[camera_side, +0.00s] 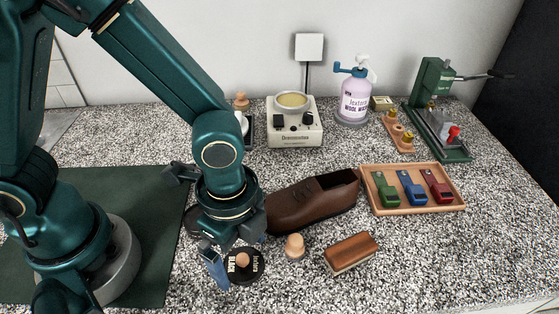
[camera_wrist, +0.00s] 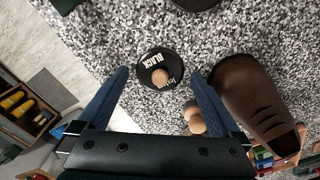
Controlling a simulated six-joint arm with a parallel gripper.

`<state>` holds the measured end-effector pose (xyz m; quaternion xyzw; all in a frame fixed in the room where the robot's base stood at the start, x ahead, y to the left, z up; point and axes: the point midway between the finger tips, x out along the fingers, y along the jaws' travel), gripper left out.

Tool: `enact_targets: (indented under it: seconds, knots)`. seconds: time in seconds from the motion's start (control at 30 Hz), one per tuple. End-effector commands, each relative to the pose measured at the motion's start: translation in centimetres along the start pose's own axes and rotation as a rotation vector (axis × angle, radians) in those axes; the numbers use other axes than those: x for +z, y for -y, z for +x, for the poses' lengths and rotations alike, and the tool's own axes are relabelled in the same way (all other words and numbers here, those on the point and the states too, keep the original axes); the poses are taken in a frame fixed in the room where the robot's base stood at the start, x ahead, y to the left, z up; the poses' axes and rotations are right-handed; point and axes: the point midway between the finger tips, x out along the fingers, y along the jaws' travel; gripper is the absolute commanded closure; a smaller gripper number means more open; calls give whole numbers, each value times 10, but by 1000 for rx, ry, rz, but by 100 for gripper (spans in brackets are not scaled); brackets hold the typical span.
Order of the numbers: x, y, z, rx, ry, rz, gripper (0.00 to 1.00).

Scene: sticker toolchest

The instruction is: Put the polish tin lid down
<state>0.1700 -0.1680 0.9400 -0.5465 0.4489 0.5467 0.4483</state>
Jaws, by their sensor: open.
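The polish tin lid (camera_side: 238,277) is a black disc with pale "BLACK" lettering and a round wooden knob. It lies flat on the speckled counter, below my gripper (camera_side: 236,255). In the wrist view the lid (camera_wrist: 150,61) shows beyond and between the two blue fingers of my gripper (camera_wrist: 158,74). The fingers are wide apart, and nothing is held between them. A dark round thing (camera_side: 193,222) shows partly behind my gripper in the side view; I cannot tell whether it is the tin.
A brown shoe (camera_side: 310,203) lies close behind right. A wooden-knobbed piece (camera_side: 294,247) and a brush (camera_side: 351,252) are right of the lid. A wooden tray (camera_side: 414,208) holds green, blue and red items. A warmer (camera_side: 295,137) stands behind. The front right counter is clear.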

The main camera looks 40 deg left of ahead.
Motion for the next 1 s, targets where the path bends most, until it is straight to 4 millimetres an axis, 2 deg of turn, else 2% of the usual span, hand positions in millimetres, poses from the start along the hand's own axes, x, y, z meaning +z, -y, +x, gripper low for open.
enact_targets:
  seconds: [0.5, 0.77, 0.87, 1.0]
  knots:
    - [-1, 1, -93, -5, -6, 0, 0]
    - [1, 0, -115, -3, -4, -8, 0]
    - [8, 4, -122, -20, -23, -76, 0]
    - [34, 13, -136, -83, -90, -324, 0]
